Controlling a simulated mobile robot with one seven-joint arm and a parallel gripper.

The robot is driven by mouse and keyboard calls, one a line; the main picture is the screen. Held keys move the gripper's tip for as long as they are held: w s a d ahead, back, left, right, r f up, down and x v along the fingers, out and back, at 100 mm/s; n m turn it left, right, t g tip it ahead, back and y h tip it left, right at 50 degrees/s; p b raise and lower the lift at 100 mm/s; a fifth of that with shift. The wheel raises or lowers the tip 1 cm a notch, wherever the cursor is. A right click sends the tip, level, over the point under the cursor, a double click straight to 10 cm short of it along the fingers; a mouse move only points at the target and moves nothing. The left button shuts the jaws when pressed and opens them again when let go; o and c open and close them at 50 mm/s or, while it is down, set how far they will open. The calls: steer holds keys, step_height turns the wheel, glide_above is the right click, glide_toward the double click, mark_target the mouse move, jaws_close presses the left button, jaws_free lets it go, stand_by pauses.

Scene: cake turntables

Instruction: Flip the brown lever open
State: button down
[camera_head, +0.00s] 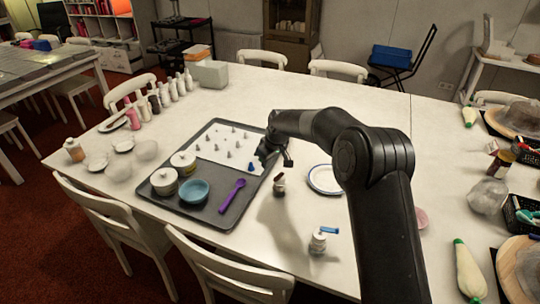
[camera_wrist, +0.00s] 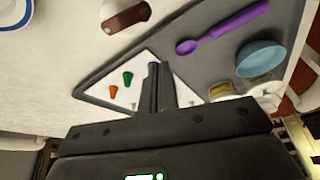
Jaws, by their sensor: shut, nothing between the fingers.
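The brown lever (camera_head: 280,178) sits on top of a small pale cylindrical base (camera_head: 279,190) on the white table, just right of the grey tray. In the wrist view the brown lever (camera_wrist: 126,18) lies at the top, across its white base. My gripper (camera_head: 273,160) is over the tray's right edge, a little behind and left of the lever, apart from it. In the wrist view my gripper (camera_wrist: 157,72) is shut and empty, its fingers pointing toward the tray. Whether the lever is raised or flat is hard to tell.
The grey tray (camera_head: 222,213) holds a white board with piping tips, a blue bowl (camera_head: 194,191), a purple spoon (camera_head: 233,195) and jars. A similar base with a blue lever (camera_head: 328,230) stands nearer. A blue-rimmed plate (camera_head: 324,180) is right of the brown lever.

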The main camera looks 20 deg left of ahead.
mark_target(275, 177)
steer(key=shift+s+d+f, duration=0.3)
steer(key=shift+d+f, duration=0.4)
steer(key=shift+s+d+f, duration=0.25)
steer(key=shift+d+f, duration=0.45)
steer(key=shift+s+d+n, duration=0.1)
steer(key=shift+d+n, duration=0.2)
steer(key=shift+n, duration=0.4)
steer(key=d+n+g, duration=0.1)
steer(key=n, duration=0.2)
steer(key=shift+s+d+g, duration=0.1)
steer(key=shift+d+g, duration=0.05)
steer(key=shift+g, duration=0.15)
steer(key=d+n+g, duration=0.1)
steer(key=n, duration=0.3)
steer(key=w+d+n+g+h, duration=0.1)
steer(key=n, duration=0.3)
steer(key=d+n+g, duration=0.1)
steer(key=d+n, duration=0.1)
steer(key=n, duration=0.1)
steer(key=shift+w+n+h, duration=0.35)
steer(key=shift+n+h, duration=0.05)
steer(key=shift+a, duration=0.1)
